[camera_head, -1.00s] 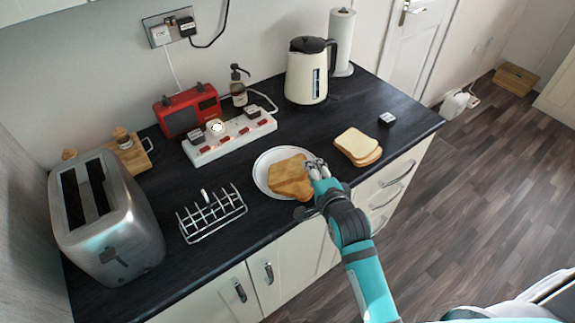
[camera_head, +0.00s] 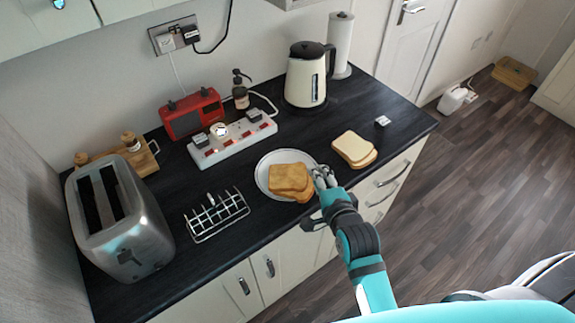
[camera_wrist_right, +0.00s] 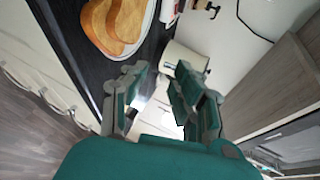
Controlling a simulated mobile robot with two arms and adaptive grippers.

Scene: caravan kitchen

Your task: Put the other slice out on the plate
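Two toasted slices lie overlapping on the white plate (camera_head: 262,166). The upper toast slice (camera_head: 287,176) covers most of the lower toast slice (camera_head: 305,195), which sticks out toward the front right. The toast (camera_wrist_right: 116,22) and the plate (camera_wrist_right: 150,14) also show at the top of the right wrist view. My right gripper (camera_head: 323,178) is just right of the plate. In the wrist view its fingers (camera_wrist_right: 158,88) stand apart with nothing between them. The silver toaster (camera_head: 120,218) stands at the left with two dark slots; no bread shows in them. My left gripper is out of view.
An empty wire toast rack (camera_head: 216,215) stands between toaster and plate. Untoasted bread (camera_head: 354,149) lies stacked right of the plate. A white power strip (camera_head: 232,140), red radio (camera_head: 191,113) and kettle (camera_head: 306,77) stand behind. The counter's front edge runs close below the plate.

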